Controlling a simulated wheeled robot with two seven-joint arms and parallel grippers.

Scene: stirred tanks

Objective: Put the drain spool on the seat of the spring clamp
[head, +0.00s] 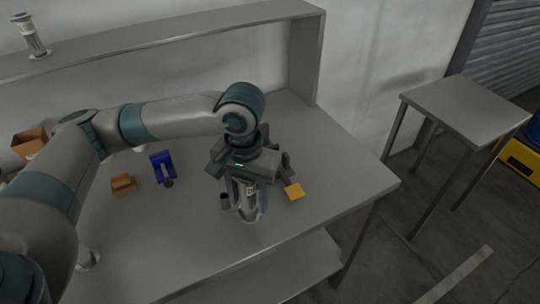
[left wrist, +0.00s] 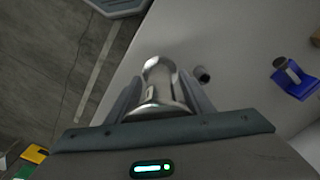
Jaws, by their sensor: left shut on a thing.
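The drain spool, a shiny metal piece with a wide flange, shows in the head view (head: 248,207) below my left gripper (head: 245,188). In the left wrist view the spool (left wrist: 158,75) sits between the two fingers of the left gripper (left wrist: 160,98), which is shut on it. It is over the front part of the table; I cannot tell whether its lower end touches the top. A blue bracket-like thing with a grey bar (head: 163,167), likely the spring clamp, stands left of the gripper. It also shows in the left wrist view (left wrist: 294,80), with nothing on it. My right gripper is not in view.
A small dark cylinder (head: 224,201) stands close left of the spool. A brown block (head: 123,185) is left of the blue thing. A raised shelf (head: 160,36) runs along the back. The table's right side is clear.

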